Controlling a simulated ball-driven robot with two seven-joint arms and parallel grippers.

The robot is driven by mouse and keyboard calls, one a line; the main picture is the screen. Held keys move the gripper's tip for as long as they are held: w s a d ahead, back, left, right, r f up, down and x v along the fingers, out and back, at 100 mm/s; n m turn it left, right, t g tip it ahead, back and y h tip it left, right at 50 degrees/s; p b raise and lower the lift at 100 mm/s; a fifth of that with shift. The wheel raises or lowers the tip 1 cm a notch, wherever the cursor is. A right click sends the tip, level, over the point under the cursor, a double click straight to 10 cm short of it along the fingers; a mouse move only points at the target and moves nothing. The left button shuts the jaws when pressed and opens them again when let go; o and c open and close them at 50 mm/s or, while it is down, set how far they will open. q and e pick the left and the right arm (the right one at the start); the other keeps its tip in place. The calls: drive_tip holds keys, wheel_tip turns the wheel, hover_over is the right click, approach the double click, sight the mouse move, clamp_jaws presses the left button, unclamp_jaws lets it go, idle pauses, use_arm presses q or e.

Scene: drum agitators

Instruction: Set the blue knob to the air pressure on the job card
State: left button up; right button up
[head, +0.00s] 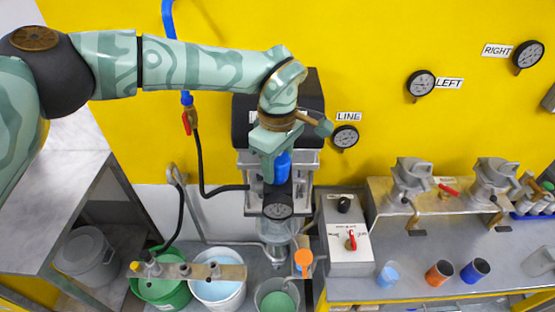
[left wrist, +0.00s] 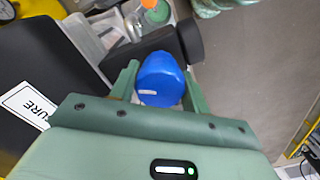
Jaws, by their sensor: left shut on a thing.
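The blue knob (head: 283,166) sits on the grey regulator unit at the wall, above a round gauge (head: 278,211). The gauge's reading is too small to tell. My left gripper (head: 276,158) has come down over the knob. In the left wrist view the knob (left wrist: 160,80), with a small white mark, sits between the green fingers of my left gripper (left wrist: 163,82), which is shut on it. I cannot make out a job card in either view. My right gripper is not in view.
Wall gauges labelled LINE (head: 345,137), LEFT (head: 421,85) and RIGHT (head: 527,56) hang to the right. A control box (head: 346,243) with a red switch stands right of the unit. Green (head: 160,293) and white (head: 217,291) buckets stand below. A red-handled valve (head: 188,120) is left.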

sight(279, 158)
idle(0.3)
use_arm(q)
drive_tip(key=o, duration=1)
wheel_tip(279, 158, up, 16)
drive_tip(key=shift+d+r+b, duration=0.1)
drive_tip(key=shift+r+b, duration=0.1)
drive_tip(key=shift+b, duration=0.85)
